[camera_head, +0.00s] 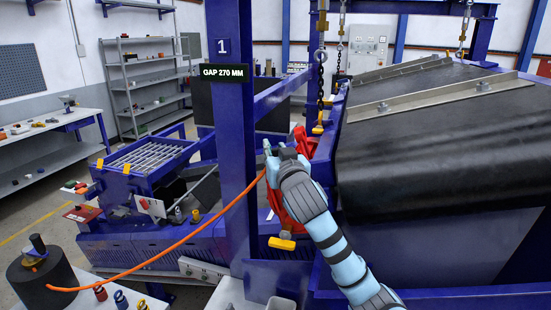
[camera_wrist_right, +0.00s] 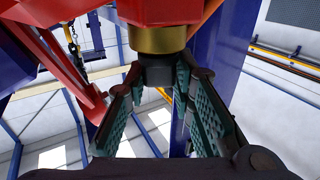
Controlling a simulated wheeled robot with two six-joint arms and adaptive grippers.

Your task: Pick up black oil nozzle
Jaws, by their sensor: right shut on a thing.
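My right gripper (camera_head: 275,152) is up at the red housing, just right of the blue post marked 1. In the right wrist view its green-padded fingers (camera_wrist_right: 160,82) are closed around a small black piece, which looks like the black oil nozzle (camera_wrist_right: 157,76). The nozzle sits directly under a brass collar (camera_wrist_right: 160,39) on the red housing (camera_wrist_right: 150,10); I cannot tell whether they are joined. In the head view the fingers hide the nozzle. An orange hose (camera_head: 190,238) runs from a black drum (camera_head: 42,285) up to near this gripper. My left gripper is not in view.
The blue post (camera_head: 232,120) stands close left of the right gripper. A chain (camera_head: 321,70) hangs above it. The black belt (camera_head: 430,130) and blue frame fill the right side. Small coloured items stand beside the drum. Shelves (camera_head: 145,85) line the far wall.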

